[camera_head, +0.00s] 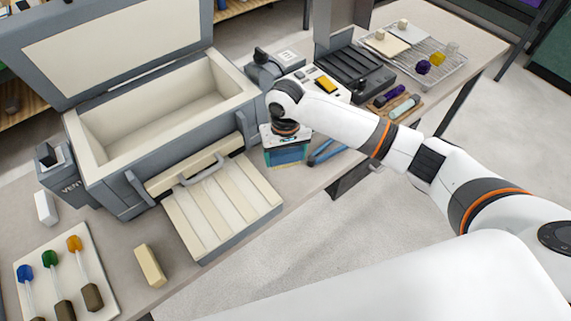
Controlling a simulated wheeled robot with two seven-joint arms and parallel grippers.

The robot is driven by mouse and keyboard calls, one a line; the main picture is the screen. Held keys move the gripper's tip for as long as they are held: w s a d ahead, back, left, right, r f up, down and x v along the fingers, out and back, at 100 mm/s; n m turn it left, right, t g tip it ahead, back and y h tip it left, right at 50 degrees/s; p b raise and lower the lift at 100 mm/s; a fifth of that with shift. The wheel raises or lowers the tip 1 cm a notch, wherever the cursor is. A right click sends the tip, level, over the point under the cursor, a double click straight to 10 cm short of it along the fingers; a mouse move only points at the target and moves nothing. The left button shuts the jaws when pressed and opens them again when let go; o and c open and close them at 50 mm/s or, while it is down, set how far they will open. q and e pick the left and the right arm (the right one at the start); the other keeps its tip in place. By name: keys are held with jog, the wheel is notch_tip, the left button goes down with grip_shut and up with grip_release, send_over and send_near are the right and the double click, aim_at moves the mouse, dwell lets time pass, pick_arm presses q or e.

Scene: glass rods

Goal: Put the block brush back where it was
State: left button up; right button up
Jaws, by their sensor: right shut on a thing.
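My right gripper (284,139) is at the middle of the table, pointing down, just right of the open kiln box. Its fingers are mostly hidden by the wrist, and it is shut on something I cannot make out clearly. Directly below it is a teal block-like thing (287,156) with a pale top edge; I cannot tell whether this is the block brush or a container under it. A plain cream block (150,265) lies apart on the table at the lower left. My left gripper is not in view.
The kiln box (92,173) stands open, with a slatted cream panel (222,205) in front. A white tile (88,255) holds blue, green and orange-tipped rods. Blue-handled pliers (327,152) lie right of the gripper. A wire rack (440,67) stands at the far right.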

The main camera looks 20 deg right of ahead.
aim_at(285, 165)
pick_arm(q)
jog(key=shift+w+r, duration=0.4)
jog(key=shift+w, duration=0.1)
pick_arm(e)
jog(key=shift+f, duration=2.5)
jog(key=o, duration=0.9)
jog(key=shift+f, duration=0.1)
notch_tip(285, 165, up, 12)
jog(key=shift+r+b, duration=0.15)
jog(key=shift+b, duration=0.2)
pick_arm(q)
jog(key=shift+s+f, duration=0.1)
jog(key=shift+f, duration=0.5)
